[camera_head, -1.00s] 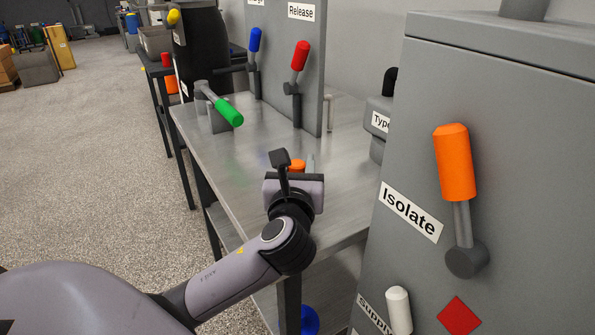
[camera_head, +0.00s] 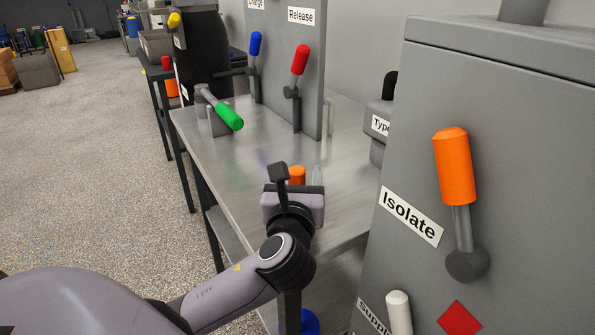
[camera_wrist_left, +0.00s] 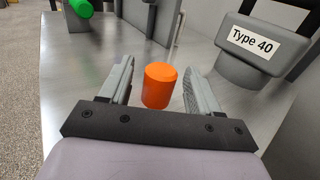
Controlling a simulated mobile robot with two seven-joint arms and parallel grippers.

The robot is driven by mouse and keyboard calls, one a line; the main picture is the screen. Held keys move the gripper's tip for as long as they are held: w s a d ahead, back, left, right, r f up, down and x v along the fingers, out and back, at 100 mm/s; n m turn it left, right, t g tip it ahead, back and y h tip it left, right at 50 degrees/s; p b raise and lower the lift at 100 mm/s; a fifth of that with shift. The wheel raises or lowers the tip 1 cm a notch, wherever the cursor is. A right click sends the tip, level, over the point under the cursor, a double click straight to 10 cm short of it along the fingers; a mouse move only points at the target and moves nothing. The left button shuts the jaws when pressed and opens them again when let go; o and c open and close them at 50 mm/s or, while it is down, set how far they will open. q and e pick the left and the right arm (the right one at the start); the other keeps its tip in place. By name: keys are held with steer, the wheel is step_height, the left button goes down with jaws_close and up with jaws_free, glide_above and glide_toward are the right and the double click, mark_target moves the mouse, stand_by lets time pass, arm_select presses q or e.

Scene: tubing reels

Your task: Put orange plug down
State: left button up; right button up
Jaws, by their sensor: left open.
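The orange plug (camera_wrist_left: 160,86) stands upright on the grey metal table (camera_wrist_left: 75,75). It also shows in the head view (camera_head: 297,174), just beyond my left gripper and partly hidden by it. My left gripper (camera_wrist_left: 158,82) is open. In the left wrist view its two fingers stand on either side of the plug, with a gap visible on each side. In the head view my left gripper (camera_head: 296,178) is over the table's near part. My right gripper is not in view.
A grey block labelled Type 40 (camera_wrist_left: 256,46) stands at the right of the table. A green-handled lever (camera_head: 228,117) is on the table's left side. A tall grey cabinet with an orange Isolate handle (camera_head: 455,167) is close on the right. The table's middle is clear.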

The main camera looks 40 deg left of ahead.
arm_select(q)
steer(key=v, duration=1)
steer(key=shift+s, duration=0.1)
